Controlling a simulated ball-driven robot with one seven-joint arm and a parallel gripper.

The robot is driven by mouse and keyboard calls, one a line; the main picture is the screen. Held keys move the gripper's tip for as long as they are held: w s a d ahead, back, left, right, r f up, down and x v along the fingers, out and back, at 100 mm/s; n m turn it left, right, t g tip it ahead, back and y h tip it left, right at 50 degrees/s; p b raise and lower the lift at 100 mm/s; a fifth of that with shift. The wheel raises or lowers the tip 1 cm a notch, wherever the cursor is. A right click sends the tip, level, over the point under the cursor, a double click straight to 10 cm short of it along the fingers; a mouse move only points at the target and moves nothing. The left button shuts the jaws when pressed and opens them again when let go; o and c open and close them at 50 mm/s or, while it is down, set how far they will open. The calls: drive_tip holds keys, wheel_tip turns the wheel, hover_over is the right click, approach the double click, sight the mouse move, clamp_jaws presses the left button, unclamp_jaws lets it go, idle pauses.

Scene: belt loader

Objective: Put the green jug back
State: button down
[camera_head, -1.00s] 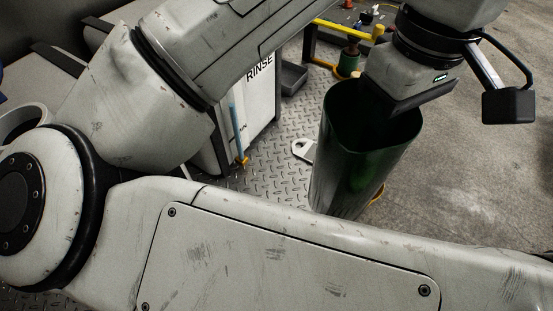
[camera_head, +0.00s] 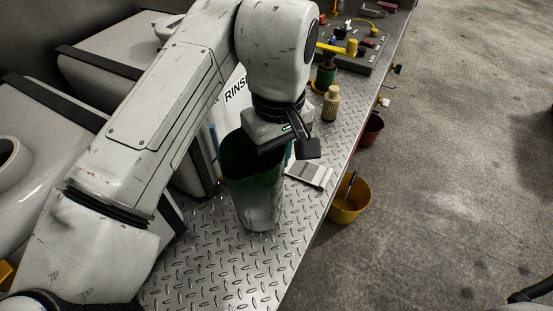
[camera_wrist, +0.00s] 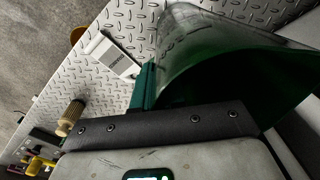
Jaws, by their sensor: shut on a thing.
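The green jug (camera_head: 258,190) is a tall, dark green, open-topped vessel in the head view, close to upright above the diamond-plate deck (camera_head: 215,277). I cannot tell if its base touches the deck.
A white labelled plate (camera_head: 311,173) lies on the deck right of the jug. The white RINSE box (camera_head: 236,93) stands behind it. A tan bottle (camera_head: 331,103) and a green spool (camera_head: 326,76) stand farther back. A yellow bucket (camera_head: 349,205) and red bucket (camera_head: 370,132) are past the deck's right edge.

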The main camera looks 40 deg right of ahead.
drive_tip(key=shift+f, duration=0.8)
drive_tip(key=shift+f, duration=0.2)
drive_tip(key=c, duration=1.2)
unclamp_jaws()
wheel_tip(320, 180, up, 12)
drive_tip(key=shift+s+d+r, duration=0.15)
drive_tip(key=shift+r, duration=0.05)
